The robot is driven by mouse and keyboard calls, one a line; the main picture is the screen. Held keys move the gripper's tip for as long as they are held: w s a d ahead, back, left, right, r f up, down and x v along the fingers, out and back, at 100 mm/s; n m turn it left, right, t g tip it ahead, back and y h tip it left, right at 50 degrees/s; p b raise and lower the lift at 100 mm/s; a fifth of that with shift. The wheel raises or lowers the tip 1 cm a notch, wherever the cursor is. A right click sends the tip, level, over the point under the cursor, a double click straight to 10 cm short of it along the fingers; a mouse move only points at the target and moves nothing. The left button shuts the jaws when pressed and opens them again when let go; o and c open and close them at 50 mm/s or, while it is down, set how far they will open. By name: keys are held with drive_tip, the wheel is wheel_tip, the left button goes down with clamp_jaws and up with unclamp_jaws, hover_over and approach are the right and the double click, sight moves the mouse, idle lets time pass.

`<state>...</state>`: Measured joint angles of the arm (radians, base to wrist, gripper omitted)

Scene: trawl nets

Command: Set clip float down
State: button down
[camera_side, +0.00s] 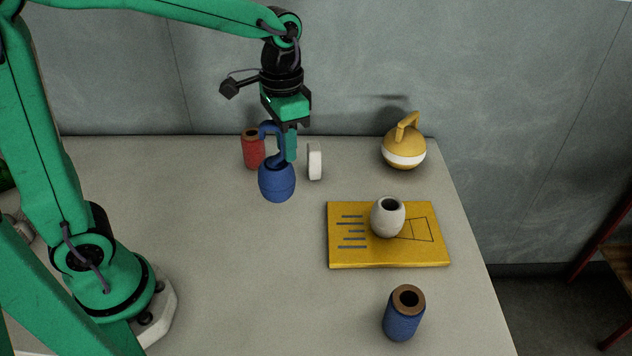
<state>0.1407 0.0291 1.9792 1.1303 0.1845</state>
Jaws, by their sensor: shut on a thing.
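The clip float (277,182) is a blue ribbed barrel with a blue hook-shaped handle on top. It hangs upright below my gripper (283,145), over the back left part of the table. My gripper points down and is shut on the float's handle; the finger hides part of it. I cannot tell whether the float's bottom touches the table or is just above it.
Close behind the float stand a red spool (253,149) and a white disc (315,162). A yellow float with a white band (404,150) stands back right. A white pot (388,218) sits on a yellow book (345,254). A blue spool (404,315) stands in front. The table's front middle is clear.

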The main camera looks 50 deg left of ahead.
drive_tip(key=d, duration=0.2)
drive_tip(key=s+d, duration=0.1)
drive_tip(key=d, duration=0.1)
drive_tip(key=shift+s, duration=0.1)
drive_tip(key=shift+a, duration=0.1)
drive_tip(key=w+a+f, duration=0.5)
drive_tip(key=a+f, duration=0.2)
drive_tip(key=a, duration=0.3)
drive_tip(key=shift+w, duration=0.35)
drive_tip(key=shift+f, duration=2)
drive_tip(key=c, duration=1.2)
unclamp_jaws()
drive_tip(key=shift+f, duration=0.1)
